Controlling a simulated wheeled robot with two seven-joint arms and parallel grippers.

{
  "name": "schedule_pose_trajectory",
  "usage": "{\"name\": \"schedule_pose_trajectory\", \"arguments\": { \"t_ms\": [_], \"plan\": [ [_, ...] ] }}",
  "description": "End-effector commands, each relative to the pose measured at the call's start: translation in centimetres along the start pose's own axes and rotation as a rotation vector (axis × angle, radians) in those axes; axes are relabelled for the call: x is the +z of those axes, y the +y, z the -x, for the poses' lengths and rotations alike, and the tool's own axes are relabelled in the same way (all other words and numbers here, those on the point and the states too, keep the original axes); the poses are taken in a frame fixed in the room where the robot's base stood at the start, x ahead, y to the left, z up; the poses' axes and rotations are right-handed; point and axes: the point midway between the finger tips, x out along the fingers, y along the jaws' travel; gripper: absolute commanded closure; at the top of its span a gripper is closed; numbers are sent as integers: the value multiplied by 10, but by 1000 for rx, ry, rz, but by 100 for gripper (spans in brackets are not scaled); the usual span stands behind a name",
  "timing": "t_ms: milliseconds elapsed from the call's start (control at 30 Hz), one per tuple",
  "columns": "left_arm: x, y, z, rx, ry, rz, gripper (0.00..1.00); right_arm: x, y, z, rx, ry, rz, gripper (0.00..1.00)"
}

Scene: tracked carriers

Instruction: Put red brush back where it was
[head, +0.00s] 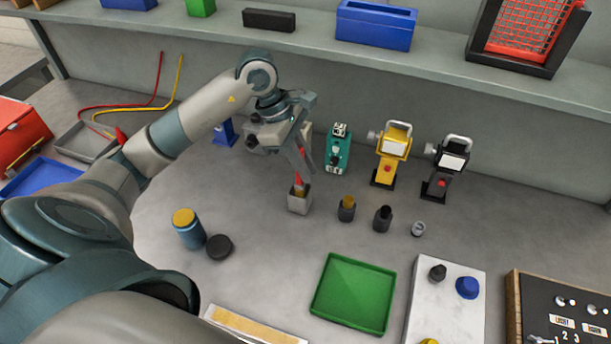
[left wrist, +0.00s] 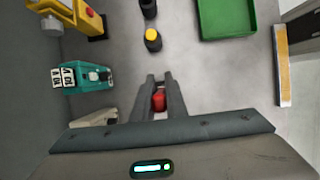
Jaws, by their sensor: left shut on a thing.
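The red brush (head: 299,181) is upright between the fingers of my left gripper (head: 301,172), which is shut on it. Its red handle also shows between the fingertips in the left wrist view (left wrist: 159,100). A small grey square holder (head: 299,204) stands on the bench directly below the gripper. The brush's lower end overlaps the holder's opening; I cannot tell how deep it sits or whether it touches. The fingers hide part of the brush. My right gripper is not in view.
A teal device (head: 338,150), a yellow device (head: 392,153) and a black one (head: 448,168) stand behind. A blue jar (head: 188,229) is left, a green tray (head: 353,293) in front. Bench between is clear.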

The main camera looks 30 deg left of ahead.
Motion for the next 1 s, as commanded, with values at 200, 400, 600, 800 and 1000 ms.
{"name": "schedule_pose_trajectory", "arguments": {
  "t_ms": [200, 400, 600, 800, 1000],
  "plan": [
    [0, 0, 0, 0, 0, 0, 100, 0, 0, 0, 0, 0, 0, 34],
    [-4, -1, -9, -3, 0, 1, 100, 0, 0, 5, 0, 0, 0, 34],
    [-13, -1, -30, -2, -1, 3, 100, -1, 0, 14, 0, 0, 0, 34],
    [-16, 0, -39, 1, 0, 1, 100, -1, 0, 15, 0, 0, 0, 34],
    [-16, 0, -39, 1, 0, 0, 100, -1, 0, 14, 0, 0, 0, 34]
  ]
}}
